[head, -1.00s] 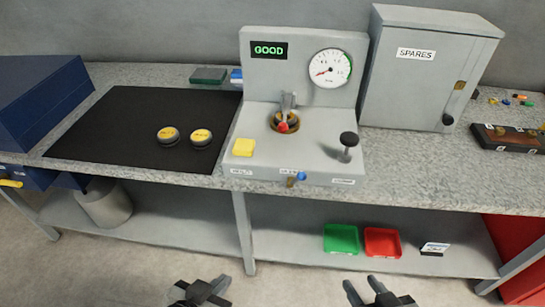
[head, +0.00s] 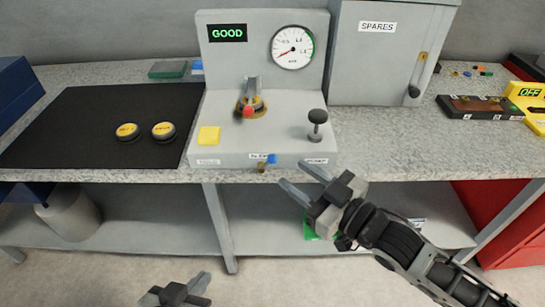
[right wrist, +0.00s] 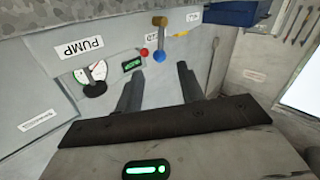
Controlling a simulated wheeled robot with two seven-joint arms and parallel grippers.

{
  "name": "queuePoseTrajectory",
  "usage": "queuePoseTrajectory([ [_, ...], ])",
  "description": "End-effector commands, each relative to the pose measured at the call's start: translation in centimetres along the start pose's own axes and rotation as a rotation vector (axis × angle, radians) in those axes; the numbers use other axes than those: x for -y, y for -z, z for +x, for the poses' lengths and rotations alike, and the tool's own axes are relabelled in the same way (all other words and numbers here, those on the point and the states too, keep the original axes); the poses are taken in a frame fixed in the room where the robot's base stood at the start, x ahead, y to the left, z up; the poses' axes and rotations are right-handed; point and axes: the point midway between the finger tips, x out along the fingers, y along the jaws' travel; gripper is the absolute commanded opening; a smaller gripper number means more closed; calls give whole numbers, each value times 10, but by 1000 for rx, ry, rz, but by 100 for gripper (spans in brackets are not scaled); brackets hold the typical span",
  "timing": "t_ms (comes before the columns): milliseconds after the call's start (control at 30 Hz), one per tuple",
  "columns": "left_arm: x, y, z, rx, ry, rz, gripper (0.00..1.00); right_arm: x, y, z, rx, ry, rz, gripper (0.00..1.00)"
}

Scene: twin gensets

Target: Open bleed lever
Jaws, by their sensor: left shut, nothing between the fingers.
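The bleed lever has a blue knob (head: 271,158) on a small brass valve (head: 262,167), at the front edge of the grey test stand (head: 225,157). In the right wrist view, the blue knob (right wrist: 159,57) shows near the top centre, with the brass valve (right wrist: 160,21) above it. My right gripper (head: 296,178) is open and empty, just in front of the stand, below and right of the lever, apart from it. In the right wrist view the knob appears beyond the fingers, between their lines. My left gripper (head: 178,291) is shut and empty at the bottom edge.
On the stand are a gauge (head: 292,47), a GOOD display (head: 227,33), a red-tipped clamp (head: 249,108), a yellow block (head: 208,136) and a black-knobbed pump handle (head: 317,121). Two yellow-topped discs (head: 163,131) lie on the black mat (head: 70,140). A SPARES cabinet (head: 385,60) stands right.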

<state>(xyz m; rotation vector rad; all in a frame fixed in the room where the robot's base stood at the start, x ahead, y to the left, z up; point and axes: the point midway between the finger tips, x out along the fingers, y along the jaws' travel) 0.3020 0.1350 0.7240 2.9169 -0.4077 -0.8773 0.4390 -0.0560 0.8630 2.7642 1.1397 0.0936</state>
Motion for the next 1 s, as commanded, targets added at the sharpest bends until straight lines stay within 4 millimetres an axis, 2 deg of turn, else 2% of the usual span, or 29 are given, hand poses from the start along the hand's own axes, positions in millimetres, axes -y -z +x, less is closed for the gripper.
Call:
queuePoseTrajectory([
  [100,0,0,0,0,1,1,0,0,2,28,-4,0,0,38],
  [333,1,0,3,-3,2,2,0,0,0,63,-2,-1,1,38],
  [500,1,2,3,-5,2,3,0,0,0,74,0,-1,0,38],
  [767,1,2,3,-5,1,2,0,0,-1,75,1,-1,0,38],
  [800,1,2,3,-5,1,2,0,0,-1,75,1,-1,0,36],
  [933,1,2,3,-6,1,2,0,0,-1,75,1,-1,0,0],
  [1000,1,2,3,-6,1,2,0,0,-1,75,1,-1,0,0],
])
